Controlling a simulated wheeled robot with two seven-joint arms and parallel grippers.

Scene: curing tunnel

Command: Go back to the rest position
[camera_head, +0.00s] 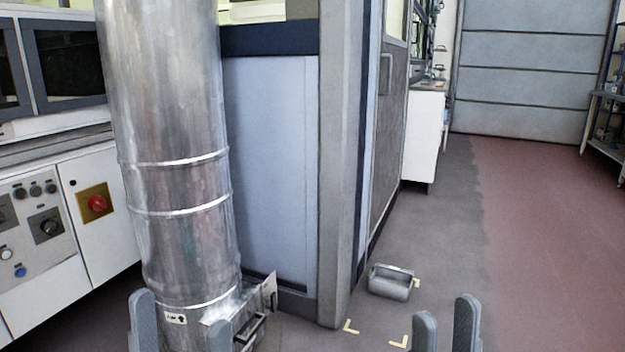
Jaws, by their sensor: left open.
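My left gripper (181,312) is at the bottom left of the head view. Its two grey fingers are apart, and the lower part of a shiny metal duct shows between them. I see nothing held in it. My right gripper (446,312) is at the bottom, right of centre. Its two fingers are also apart, with only floor visible between them. The arms behind both grippers are out of view.
The metal duct (175,120) rises close by on the left, with a damper handle at its foot. A control panel (60,230) stands behind it. A cabin (275,170) fills the middle. A small grey bin (390,286) sits on the floor near yellow corner marks. The floor at right is clear.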

